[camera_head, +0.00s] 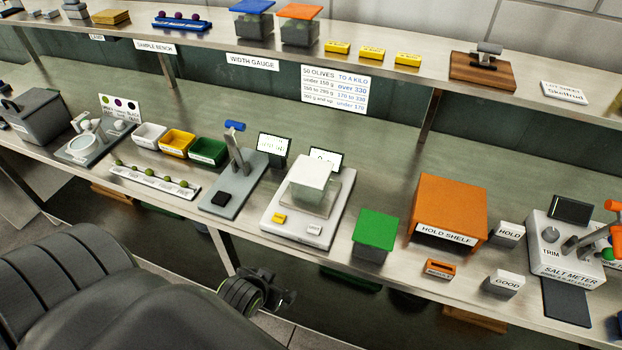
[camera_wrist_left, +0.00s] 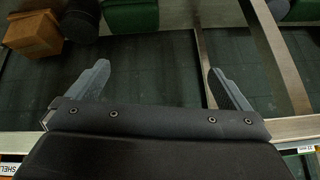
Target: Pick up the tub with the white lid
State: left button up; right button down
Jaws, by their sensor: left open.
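The tub with the white lid (camera_head: 311,171) stands upright on the pale weighing scale (camera_head: 279,226) on the front bench; its sides look clear or grey. My left gripper (camera_head: 275,289) is in front of the bench's front edge, lower in the picture than the scale and apart from the tub. In the left wrist view its two fingers (camera_wrist_left: 157,72) are spread with nothing between them. The tub does not show in the left wrist view. My right gripper is not in view.
Right of the scale stand a green-lidded tub (camera_head: 376,231) and an orange hold shelf (camera_head: 448,207). Left of it is a grey stand with a blue-topped post (camera_head: 237,165). A display (camera_head: 325,159) stands close behind the tub. The bench's front edge lies between gripper and scale.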

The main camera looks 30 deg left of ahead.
pick_arm(q)
jog(key=w+d+r+n+t+y, duration=0.1)
jog(key=w+r+t, duration=0.25)
jog(key=r, duration=0.85)
jog(key=w+d+r+n+t, duration=0.1)
jog(key=w+r+t, duration=0.25)
jog(key=r, duration=0.85)
jog(key=b, duration=0.2)
send_near(310, 173)
jog(key=shift+t, duration=0.4)
jog(key=x, duration=0.5)
jog(key=shift+w+d+f, duration=0.1)
jog(key=shift+f, duration=0.2)
jog(key=shift+w+f, duration=0.1)
jog(key=shift+w, duration=0.25)
jog(key=shift+a+p+x, duration=0.15)
jog(key=shift+p+x, duration=0.25)
jog(key=shift+x, duration=0.9)
jog(key=shift+a+p+x, duration=0.1)
jog(key=shift+p+x, duration=0.25)
jog(key=shift+x, duration=0.9)
jog(key=shift+s, duration=0.1)
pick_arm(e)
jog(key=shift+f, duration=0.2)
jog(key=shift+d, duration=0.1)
